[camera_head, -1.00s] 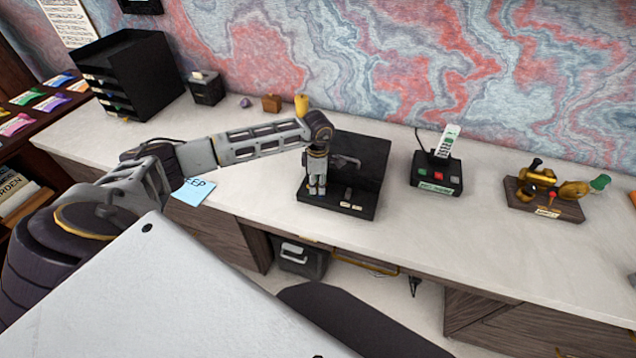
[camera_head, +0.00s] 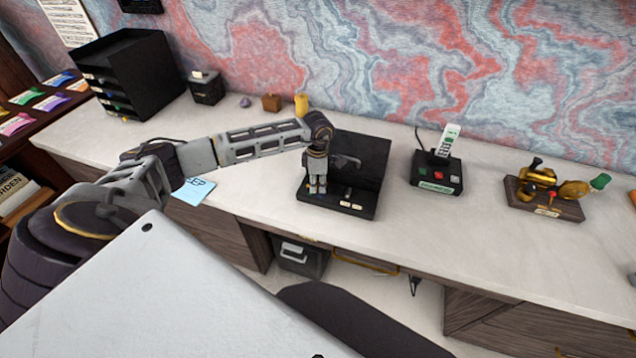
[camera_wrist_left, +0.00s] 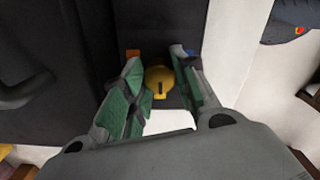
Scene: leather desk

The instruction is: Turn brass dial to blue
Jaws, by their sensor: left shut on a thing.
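The brass dial (camera_wrist_left: 158,79) sits on a dark panel in the left wrist view, round and yellow with a short black mark on its near side. An orange mark (camera_wrist_left: 133,54) lies beyond it to the left and a blue mark (camera_wrist_left: 178,51) beyond it to the right. My left gripper (camera_wrist_left: 157,86) points down with its green-padded fingers on both sides of the dial, shut on it. In the head view, my left gripper (camera_head: 317,187) stands over the left part of the black device (camera_head: 345,203) and hides the dial. My right gripper is not in view.
A black phone stand (camera_head: 436,172) and a wooden base with brass parts (camera_head: 543,199) stand to the right. A black tray stack (camera_head: 128,75) and a blue note (camera_head: 193,191) are to the left. The desk's front strip (camera_head: 420,232) is clear.

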